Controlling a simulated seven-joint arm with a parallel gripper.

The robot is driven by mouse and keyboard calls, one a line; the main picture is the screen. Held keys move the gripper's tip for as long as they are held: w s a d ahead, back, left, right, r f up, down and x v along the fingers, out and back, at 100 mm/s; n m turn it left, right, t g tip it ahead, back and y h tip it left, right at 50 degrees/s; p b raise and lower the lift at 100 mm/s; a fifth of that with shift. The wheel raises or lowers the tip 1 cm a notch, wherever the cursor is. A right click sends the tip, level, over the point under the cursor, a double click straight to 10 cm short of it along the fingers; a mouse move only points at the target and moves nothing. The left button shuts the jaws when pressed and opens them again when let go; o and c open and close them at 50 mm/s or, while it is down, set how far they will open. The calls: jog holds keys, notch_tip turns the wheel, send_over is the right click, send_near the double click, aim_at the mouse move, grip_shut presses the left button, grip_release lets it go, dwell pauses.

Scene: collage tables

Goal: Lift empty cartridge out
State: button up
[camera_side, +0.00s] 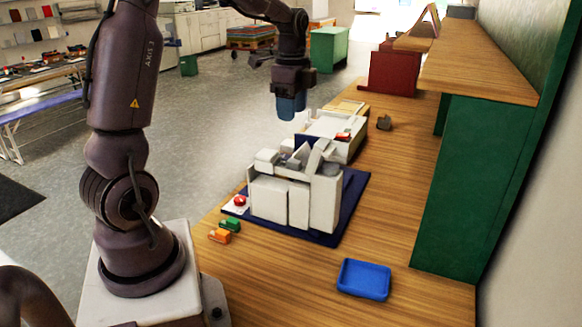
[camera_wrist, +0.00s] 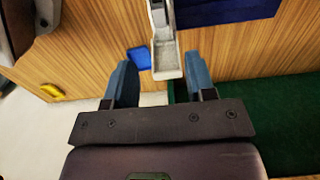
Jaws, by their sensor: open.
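My gripper (camera_side: 291,107) is open and empty, with blue fingers pointing down, above and behind the white machine (camera_side: 299,192) in the side view. The machine is a cluster of pale blocks with tilted parts on top. In the wrist view my gripper (camera_wrist: 159,60) has its fingers apart, and a long grey part (camera_wrist: 166,62) shows between them; I cannot tell its distance. A small orange piece (camera_side: 220,236) and a small green piece (camera_side: 231,224) lie on the table at the machine's front left. I cannot tell which thing is the empty cartridge.
The machine stands on a dark blue mat (camera_side: 350,205), with a red button (camera_side: 240,201) at its left. A blue tray (camera_side: 363,279) sits at the front right. A wooden shelf with a green panel (camera_side: 460,190) bounds the right. Bare tabletop lies around the tray.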

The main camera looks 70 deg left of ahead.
aim_at(291, 160)
notch_tip(291, 160, down, 12)
jog(key=shift+s+f, duration=0.1)
jog(key=shift+f, duration=0.1)
dwell(0.4)
jog(key=shift+c, duration=0.2)
grip_shut()
